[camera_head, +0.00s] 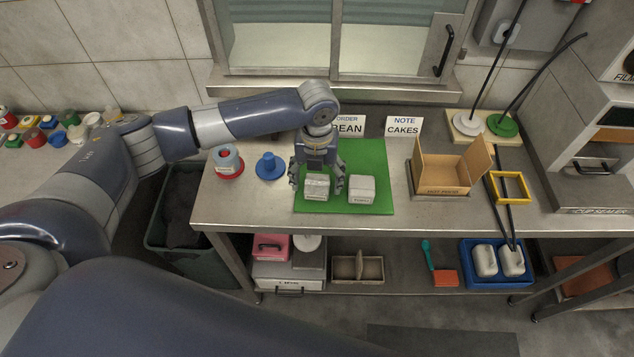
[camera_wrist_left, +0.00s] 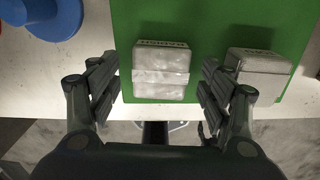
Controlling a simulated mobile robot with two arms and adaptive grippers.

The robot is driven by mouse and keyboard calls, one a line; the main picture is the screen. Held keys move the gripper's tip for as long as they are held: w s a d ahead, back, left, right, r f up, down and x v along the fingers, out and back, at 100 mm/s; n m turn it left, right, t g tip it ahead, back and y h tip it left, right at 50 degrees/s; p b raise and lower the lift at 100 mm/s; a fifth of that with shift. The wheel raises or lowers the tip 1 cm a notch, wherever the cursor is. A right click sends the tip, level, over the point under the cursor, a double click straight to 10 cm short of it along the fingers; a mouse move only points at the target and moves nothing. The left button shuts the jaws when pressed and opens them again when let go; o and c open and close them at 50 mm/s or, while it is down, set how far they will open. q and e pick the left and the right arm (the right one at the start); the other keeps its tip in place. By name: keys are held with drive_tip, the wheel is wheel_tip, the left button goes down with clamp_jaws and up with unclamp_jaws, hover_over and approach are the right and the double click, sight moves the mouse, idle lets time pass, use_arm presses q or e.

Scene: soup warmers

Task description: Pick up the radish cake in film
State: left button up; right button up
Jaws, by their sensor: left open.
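Two pale film-wrapped blocks lie on a green mat (camera_head: 372,153). The left block (camera_head: 316,189), seemingly the radish cake in film, also shows in the left wrist view (camera_wrist_left: 161,72) with a lighter band across it and small dark lettering that is hard to read. The right block (camera_head: 362,190) also shows in the left wrist view (camera_wrist_left: 258,75). My left gripper (camera_head: 317,186) is open above the left block. In the left wrist view its fingers (camera_wrist_left: 160,88) stand on either side of that block, with gaps between. My right gripper is out of view.
A blue peg-like stand (camera_head: 270,166) and a red-based cup (camera_head: 228,162) stand left of the mat. An open cardboard box (camera_head: 443,172) stands to the right. Note cards (camera_head: 403,126) stand at the back. The table's front edge lies just below the mat.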

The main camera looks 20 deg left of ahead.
use_arm(q)
drive_tip(key=shift+f, duration=0.5)
drive_tip(key=shift+c, duration=0.2)
drive_tip(key=c, duration=1.1)
